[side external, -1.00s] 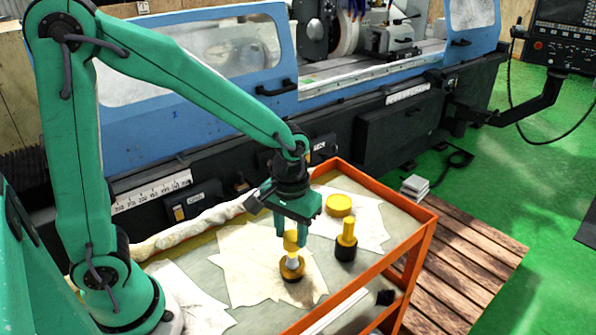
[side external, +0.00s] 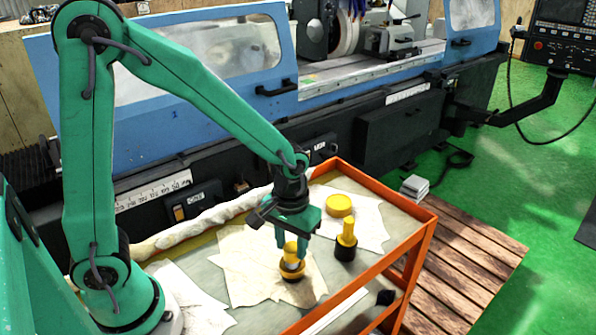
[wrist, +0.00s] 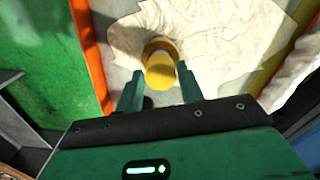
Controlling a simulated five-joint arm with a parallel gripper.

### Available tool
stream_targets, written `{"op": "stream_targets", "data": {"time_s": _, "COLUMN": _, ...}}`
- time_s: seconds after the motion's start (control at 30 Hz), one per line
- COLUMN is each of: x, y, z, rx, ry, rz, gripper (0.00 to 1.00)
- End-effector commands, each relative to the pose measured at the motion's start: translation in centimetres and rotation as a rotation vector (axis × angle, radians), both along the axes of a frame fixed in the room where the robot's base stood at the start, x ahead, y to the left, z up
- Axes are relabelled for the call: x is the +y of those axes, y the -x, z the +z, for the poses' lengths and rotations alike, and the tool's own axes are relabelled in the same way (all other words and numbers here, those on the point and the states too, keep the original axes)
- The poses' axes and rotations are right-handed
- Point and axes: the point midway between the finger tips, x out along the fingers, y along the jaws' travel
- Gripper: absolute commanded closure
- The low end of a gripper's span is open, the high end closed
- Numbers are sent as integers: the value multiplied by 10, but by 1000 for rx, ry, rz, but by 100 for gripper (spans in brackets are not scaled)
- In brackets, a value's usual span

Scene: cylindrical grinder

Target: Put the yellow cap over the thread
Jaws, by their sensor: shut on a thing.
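The yellow cap (side external: 291,248) is between the fingers of my gripper (side external: 292,246), which is shut on it. It also shows from above in the wrist view (wrist: 160,72). The cap stands roughly upright over the white thread (side external: 291,263), of which only a short part shows below it.
White cloths (side external: 240,262) lie on the cart. The cart's orange rim (side external: 400,248) and the blue grinder (side external: 200,65) border the work area.

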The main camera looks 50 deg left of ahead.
Motion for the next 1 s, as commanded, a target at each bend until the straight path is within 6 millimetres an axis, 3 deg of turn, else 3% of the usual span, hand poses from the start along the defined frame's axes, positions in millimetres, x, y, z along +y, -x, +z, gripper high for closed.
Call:
{"op": "stream_targets", "data": {"time_s": 0.9, "x": 0, "y": 0, "z": -8, "rx": 0, "ry": 0, "rz": 0, "gripper": 84}}
{"op": "stream_targets", "data": {"time_s": 0.93, "x": 0, "y": 0, "z": -8, "rx": 0, "ry": 0, "rz": 0, "gripper": 57}}
{"op": "stream_targets", "data": {"time_s": 1.0, "x": 0, "y": 0, "z": -8, "rx": 0, "ry": 0, "rz": 0, "gripper": 43}}
